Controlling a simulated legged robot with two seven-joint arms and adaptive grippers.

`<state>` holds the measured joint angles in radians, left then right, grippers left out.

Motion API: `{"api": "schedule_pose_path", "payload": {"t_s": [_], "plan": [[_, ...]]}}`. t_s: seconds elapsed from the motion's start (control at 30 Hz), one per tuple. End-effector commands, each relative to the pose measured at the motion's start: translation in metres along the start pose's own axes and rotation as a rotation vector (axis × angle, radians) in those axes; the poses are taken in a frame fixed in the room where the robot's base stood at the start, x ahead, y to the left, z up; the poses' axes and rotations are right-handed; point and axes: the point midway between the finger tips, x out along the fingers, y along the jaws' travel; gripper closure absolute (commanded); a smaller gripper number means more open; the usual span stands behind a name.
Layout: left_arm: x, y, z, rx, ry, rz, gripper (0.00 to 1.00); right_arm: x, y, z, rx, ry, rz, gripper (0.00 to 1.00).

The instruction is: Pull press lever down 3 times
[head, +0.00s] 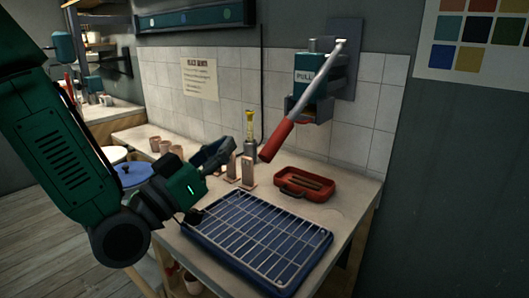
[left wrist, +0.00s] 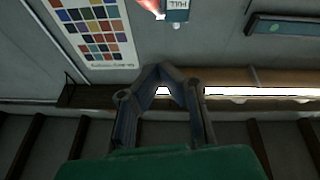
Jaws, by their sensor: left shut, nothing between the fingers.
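The wall-mounted press (head: 308,78) has a green plate reading "PULL". Its lever (head: 277,140) has a red grip on a silver bar; the grip end hangs low and to the left, the bar rising to the upper right. My left gripper (head: 226,146) is shut and empty, left of the red grip and apart from it. In the left wrist view the shut fingers (left wrist: 160,68) meet at their tips. There, the press (left wrist: 177,10) shows upside down at the top edge, with part of the red and silver lever (left wrist: 150,6) beside it. My right gripper is in neither view.
A blue tray with a wire rack (head: 258,238) fills the bench front. A red tray (head: 305,184) holding brown sticks lies below the press. A bottle with a yellow top (head: 249,125) and small blocks (head: 248,172) stand near my left gripper. Several cups (head: 165,147) stand behind.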

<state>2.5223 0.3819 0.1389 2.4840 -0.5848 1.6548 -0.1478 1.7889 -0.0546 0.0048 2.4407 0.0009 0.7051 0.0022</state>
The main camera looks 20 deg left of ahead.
Motion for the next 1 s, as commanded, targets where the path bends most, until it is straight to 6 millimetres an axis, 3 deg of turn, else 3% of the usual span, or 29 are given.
{"api": "schedule_pose_path", "payload": {"t_s": [0.03, 0.17, 0.23, 0.5, 0.7, 1.0], "plan": [[0.000, 0.000, 0.004, 0.001, 0.006, 0.001, 1.00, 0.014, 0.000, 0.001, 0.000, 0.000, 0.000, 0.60], [0.006, 0.002, 0.001, -0.002, 0.005, 0.000, 1.00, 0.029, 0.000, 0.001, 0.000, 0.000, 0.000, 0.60], [0.026, 0.002, -0.002, -0.001, 0.001, 0.000, 1.00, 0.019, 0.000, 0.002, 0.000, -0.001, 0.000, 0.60], [0.083, 0.002, -0.004, -0.003, 0.002, -0.001, 1.00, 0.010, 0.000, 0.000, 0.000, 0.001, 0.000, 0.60], [0.087, 0.001, 0.029, -0.004, -0.002, -0.002, 1.00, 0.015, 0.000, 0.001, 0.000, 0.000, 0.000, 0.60], [0.089, 0.002, 0.037, -0.003, 0.002, -0.001, 1.00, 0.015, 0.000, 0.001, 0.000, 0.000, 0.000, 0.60]]}}
